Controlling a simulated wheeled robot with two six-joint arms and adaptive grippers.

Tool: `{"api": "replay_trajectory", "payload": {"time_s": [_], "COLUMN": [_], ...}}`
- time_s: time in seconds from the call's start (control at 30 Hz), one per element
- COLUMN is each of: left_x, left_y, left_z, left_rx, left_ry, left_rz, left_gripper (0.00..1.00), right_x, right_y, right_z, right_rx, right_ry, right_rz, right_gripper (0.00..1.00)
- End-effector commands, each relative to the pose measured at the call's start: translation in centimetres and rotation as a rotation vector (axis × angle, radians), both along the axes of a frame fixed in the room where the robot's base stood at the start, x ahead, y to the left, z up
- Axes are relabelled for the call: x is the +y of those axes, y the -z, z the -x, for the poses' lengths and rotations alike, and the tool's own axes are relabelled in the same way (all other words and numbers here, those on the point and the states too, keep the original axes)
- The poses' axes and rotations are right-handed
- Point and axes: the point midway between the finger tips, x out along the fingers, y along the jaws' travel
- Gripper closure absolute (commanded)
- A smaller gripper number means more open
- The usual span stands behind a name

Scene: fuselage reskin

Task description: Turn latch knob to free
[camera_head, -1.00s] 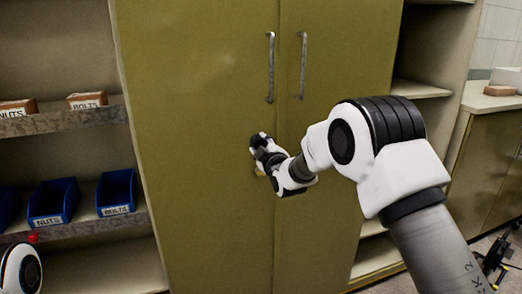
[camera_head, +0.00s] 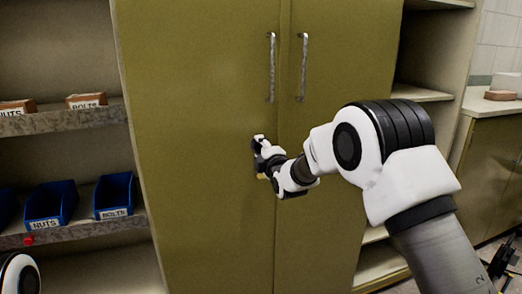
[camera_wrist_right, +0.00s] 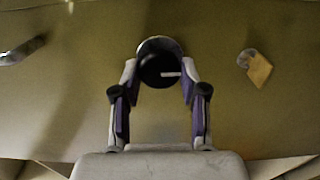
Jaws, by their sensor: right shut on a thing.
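The latch knob (camera_wrist_right: 160,68) is a round black disc with a short white line and a pale metal rim, set on the cabinet door. The white line lies about level in the right wrist view. My right gripper (camera_wrist_right: 160,80) is shut on it, one finger on each side. In the head view my right gripper (camera_head: 262,152) meets the olive cabinet's left door (camera_head: 200,120) near the door seam and hides the knob. My left gripper is not in view.
Two metal door handles, left (camera_head: 271,68) and right (camera_head: 302,68), stand above my right gripper. A small tan tag (camera_wrist_right: 256,68) is on the door beside the knob. Shelves with blue bins (camera_head: 115,196) stand at the left; a counter (camera_head: 488,103) is at the right.

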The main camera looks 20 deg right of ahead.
Motion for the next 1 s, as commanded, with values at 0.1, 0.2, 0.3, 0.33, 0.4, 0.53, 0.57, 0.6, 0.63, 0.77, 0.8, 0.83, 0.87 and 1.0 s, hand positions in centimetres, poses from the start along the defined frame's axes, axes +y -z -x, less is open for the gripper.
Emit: {"api": "replay_trajectory", "payload": {"time_s": [0.1, 0.2, 0.3, 0.33, 0.4, 0.53, 0.57, 0.6, 0.63, 0.77, 0.8, 0.83, 0.87, 1.0], "left_x": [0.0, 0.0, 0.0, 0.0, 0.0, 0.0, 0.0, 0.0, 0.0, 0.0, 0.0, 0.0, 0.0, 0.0], "left_y": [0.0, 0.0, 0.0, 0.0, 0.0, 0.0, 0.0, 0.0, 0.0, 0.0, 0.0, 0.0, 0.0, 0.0], "left_z": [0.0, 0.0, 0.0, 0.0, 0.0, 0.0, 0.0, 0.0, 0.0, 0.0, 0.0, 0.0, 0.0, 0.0], "left_rx": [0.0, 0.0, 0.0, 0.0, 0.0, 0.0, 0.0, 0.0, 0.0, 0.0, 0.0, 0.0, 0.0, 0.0], "left_ry": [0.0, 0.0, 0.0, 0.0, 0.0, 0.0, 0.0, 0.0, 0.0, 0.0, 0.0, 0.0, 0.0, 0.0], "left_rz": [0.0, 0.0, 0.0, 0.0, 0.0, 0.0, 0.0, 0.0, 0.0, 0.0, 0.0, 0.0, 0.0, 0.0], "left_gripper": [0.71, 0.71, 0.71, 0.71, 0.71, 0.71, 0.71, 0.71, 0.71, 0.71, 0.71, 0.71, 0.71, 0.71], "right_x": [0.0, 0.0, 0.0, 0.0, 0.0, 0.0, 0.0, 0.0, 0.0, 0.0, 0.0, 0.0, 0.0, -0.1], "right_y": [0.0, 0.0, 0.0, 0.0, 0.0, 0.0, 0.0, 0.0, 0.0, 0.0, 0.0, 0.0, 0.0, 0.0], "right_z": [0.0, 0.0, 0.0, 0.0, 0.0, 0.0, 0.0, 0.0, 0.0, 0.1, 0.3, 0.5, 0.8, 3.5], "right_rx": [0.0, 0.0, 0.0, 0.0, 0.0, 0.0, 0.0, 0.0, 0.0, 0.0, 0.0, 0.001, 0.001, 0.002], "right_ry": [0.0, 0.0, 0.0, 0.0, 0.0, 0.0, 0.0, 0.0, 0.0, 0.0, 0.0, 0.0, 0.0, 0.0], "right_rz": [0.006, 0.006, 0.006, 0.005, 0.005, 0.005, 0.005, 0.005, 0.004, 0.004, 0.004, 0.004, 0.004, 0.004], "right_gripper": [0.92, 0.92, 0.92, 0.92, 0.5, 0.34, 0.34, 0.34, 0.34, 0.34, 0.34, 0.34, 0.34, 0.34]}}
